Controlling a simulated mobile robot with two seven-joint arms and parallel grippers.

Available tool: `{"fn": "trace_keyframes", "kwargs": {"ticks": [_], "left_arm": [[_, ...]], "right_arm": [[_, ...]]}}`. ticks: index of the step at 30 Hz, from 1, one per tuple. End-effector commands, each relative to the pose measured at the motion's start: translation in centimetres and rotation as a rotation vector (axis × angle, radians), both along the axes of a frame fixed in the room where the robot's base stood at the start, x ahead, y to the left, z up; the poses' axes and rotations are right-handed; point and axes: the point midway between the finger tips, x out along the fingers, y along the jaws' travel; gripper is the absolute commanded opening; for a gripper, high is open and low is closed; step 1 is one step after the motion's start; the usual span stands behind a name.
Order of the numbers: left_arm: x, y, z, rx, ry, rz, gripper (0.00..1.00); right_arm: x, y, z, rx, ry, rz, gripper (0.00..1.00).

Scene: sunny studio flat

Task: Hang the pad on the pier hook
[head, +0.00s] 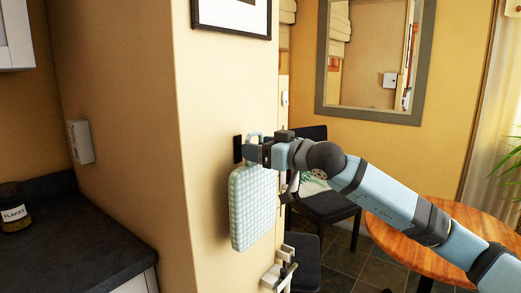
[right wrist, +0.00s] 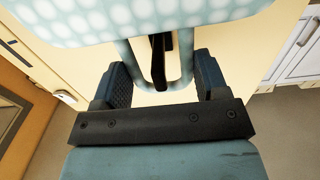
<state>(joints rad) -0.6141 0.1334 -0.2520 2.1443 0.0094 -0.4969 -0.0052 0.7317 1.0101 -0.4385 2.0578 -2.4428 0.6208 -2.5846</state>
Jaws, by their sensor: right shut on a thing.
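The pad (head: 253,205) is a pale blue checked square with a loop at its top, and it hangs upright close against the yellow pier (head: 215,100). My right gripper (head: 259,153) is shut on the loop, at the pad's top edge. The black pier hook (head: 238,148) shows just left of the gripper. In the right wrist view, the pad (right wrist: 150,20) fills the top and its loop lies between the fingers (right wrist: 162,85). The dark hook (right wrist: 158,62) shows inside the loop's outline and overlaps its far end; whether it bears the loop is unclear. My left gripper is not in view.
A dark counter (head: 85,235) with a flakes jar (head: 14,208) is at the left. A white fixture (head: 280,272) sticks out low on the pier. A dark chair (head: 325,205) and a round wooden table (head: 430,262) stand at the right, near my arm.

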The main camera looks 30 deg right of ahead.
Motion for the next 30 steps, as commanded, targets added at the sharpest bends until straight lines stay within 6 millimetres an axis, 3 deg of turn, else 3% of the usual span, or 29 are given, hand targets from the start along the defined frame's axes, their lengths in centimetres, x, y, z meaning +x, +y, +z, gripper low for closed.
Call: {"fn": "trace_keyframes", "kwargs": {"ticks": [30], "left_arm": [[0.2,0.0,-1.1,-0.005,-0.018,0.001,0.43]], "right_arm": [[0.0,0.0,-2.2,0.0,0.0,0.0,0.35]]}}
